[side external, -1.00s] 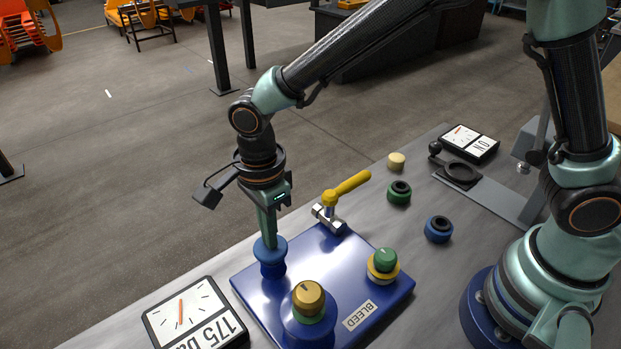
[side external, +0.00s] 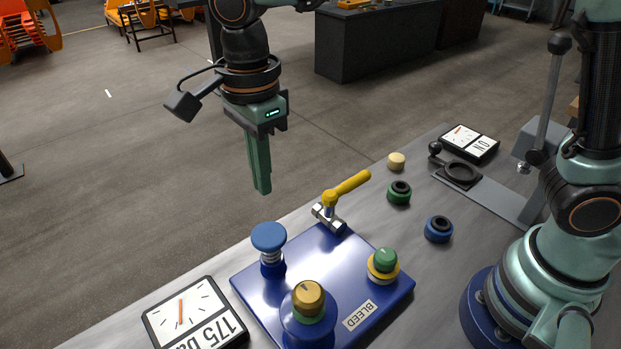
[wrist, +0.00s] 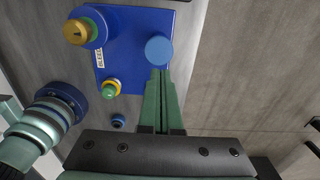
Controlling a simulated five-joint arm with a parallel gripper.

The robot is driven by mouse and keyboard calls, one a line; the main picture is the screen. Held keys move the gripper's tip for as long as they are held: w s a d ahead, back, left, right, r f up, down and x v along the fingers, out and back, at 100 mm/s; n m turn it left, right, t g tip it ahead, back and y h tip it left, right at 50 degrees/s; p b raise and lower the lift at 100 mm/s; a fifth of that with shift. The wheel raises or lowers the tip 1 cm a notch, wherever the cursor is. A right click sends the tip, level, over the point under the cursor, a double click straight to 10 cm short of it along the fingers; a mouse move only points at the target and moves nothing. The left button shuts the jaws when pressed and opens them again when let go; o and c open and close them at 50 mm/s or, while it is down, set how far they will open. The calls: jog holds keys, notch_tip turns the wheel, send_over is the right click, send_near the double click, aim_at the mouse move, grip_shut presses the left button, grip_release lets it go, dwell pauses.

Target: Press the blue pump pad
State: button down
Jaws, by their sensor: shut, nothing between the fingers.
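The blue pump pad (side external: 268,237) is a round blue cap on a silver stem at the back left of the blue base plate (side external: 345,262). The stem shows below the cap, so the pad stands raised. It also shows in the wrist view (wrist: 159,50), just beyond my fingertips. My gripper (side external: 262,190) is shut and empty. It points down in the air, clear above the pad, and does not touch it in the side view.
The plate carries a brass-topped knob (side external: 308,299), a green knob on a yellow collar (side external: 385,262) and a yellow-handled valve (side external: 347,187). A gauge reading 175 (side external: 195,315) lies at the left. Several small parts, including a blue ring (side external: 438,229), sit on the bench.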

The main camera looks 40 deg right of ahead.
notch_tip(320, 180, up, 2)
jog(key=shift+r, duration=0.1)
dwell(1.2)
jog(key=s+d+n+t, duration=0.2)
jog(key=d+n, duration=0.7)
jog(key=d, duration=0.3)
jog(key=s+d+r+n+t, duration=0.1)
jog(key=s+d+n+t, duration=0.2)
jog(key=d+n, duration=0.6)
jog(key=d, duration=0.3)
jog(key=shift+s+d+r+t, duration=0.15)
jog(key=shift+d+t, duration=0.15)
jog(key=shift+d, duration=0.1)
jog(key=c, duration=1.5)
grip_release()
jog(key=shift+c, duration=0.2)
